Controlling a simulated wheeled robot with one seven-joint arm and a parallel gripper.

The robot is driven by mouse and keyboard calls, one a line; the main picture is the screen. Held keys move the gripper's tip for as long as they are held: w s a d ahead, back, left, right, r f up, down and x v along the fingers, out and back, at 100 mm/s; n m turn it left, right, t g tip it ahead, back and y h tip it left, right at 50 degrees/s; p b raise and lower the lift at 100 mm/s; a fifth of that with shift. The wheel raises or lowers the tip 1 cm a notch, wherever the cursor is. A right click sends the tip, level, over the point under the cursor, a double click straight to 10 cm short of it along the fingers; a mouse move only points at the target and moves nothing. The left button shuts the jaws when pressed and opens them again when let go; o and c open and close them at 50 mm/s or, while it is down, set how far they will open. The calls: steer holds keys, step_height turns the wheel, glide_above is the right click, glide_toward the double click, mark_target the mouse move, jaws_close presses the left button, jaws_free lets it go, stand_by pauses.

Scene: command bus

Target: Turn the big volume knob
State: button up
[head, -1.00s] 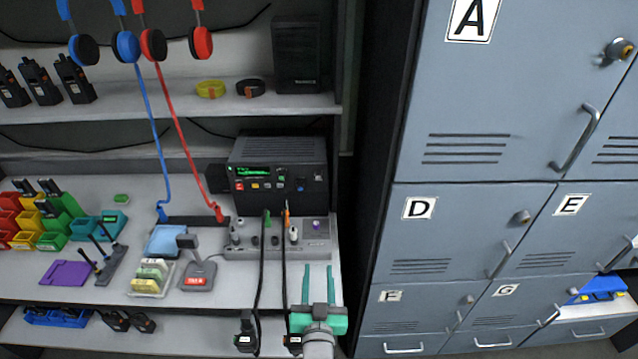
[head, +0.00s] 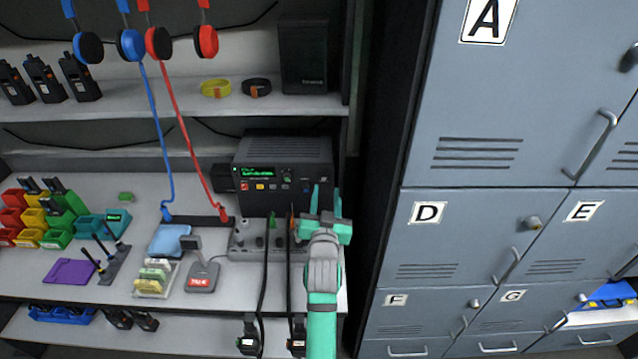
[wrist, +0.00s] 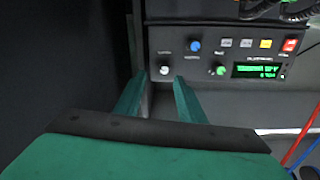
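The dark radio unit (head: 285,165) on the shelf carries the knobs on its front panel, and it fills the upper right of the wrist view (wrist: 230,52). There I see a pale-faced knob (wrist: 164,70), a blue knob (wrist: 195,45) and a green-marked knob (wrist: 219,68). The labels are too small to read, so I cannot tell which is the volume knob. My gripper (head: 327,196) is in front of the radio's right end, hiding part of it. In the wrist view its fingers (wrist: 159,88) are apart and empty, pointing toward the pale-faced knob, with no visible contact.
A grey control panel (head: 245,238) with small knobs and two hanging black cables lies below the radio. A desk microphone (head: 202,275) stands to the left. Grey lockers (head: 465,235) stand close on the right, across a dark gap. Headphones hang above the shelf.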

mark_target(323, 179)
steer(key=w, duration=0.5)
steer(key=shift+w+a, duration=0.3)
steer(key=shift+a, duration=0.05)
